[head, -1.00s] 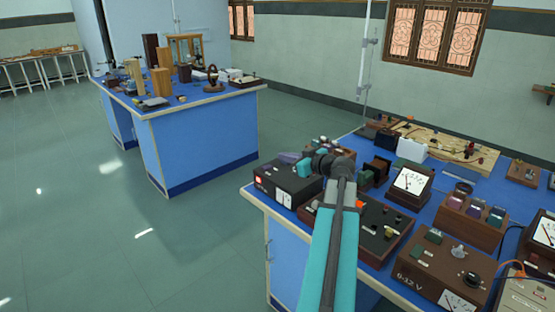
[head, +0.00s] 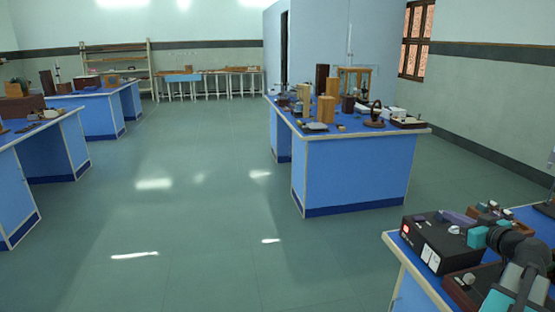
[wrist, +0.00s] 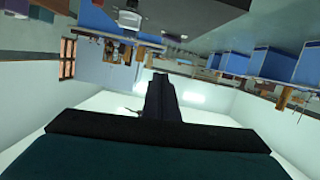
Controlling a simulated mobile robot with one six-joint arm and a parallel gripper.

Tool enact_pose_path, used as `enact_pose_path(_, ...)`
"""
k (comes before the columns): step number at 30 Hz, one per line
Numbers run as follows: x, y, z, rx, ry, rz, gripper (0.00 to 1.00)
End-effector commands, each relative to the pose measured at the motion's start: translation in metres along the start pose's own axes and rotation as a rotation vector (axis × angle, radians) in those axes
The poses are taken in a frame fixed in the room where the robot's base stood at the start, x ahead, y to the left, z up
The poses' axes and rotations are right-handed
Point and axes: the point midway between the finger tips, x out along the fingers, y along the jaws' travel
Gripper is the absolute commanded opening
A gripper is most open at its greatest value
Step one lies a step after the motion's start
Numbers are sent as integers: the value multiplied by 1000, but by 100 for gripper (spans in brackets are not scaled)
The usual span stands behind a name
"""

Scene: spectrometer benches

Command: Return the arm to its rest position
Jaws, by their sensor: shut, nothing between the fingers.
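My arm reaches in from the bottom right of the head view, a teal link with dark joints. Its end, my gripper (head: 452,217), points left and away, over or beside the black box with a red switch (head: 436,240) on the near-right bench. I cannot tell its height above the box. In the wrist view, which is upside down, my gripper (wrist: 160,80) is a dark narrow shape with its fingers together and nothing visible between them.
The near-right blue bench (head: 405,258) carries instruments near my arm. Another blue bench (head: 360,170) with wooden blocks and instruments stands farther back. More benches (head: 45,150) stand at left. The green floor (head: 190,230) between them is clear.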

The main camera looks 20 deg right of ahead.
Motion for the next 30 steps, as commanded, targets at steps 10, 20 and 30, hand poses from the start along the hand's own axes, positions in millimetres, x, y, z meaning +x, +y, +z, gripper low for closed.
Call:
enact_pose_path(10, 60, -64, 10, 7, -13, -121, 0)
enact_pose_path(20, 134, -174, 57, 42, -70, -301, 0)
enact_pose_path(30, 181, -304, 133, 37, -200, -489, 0)
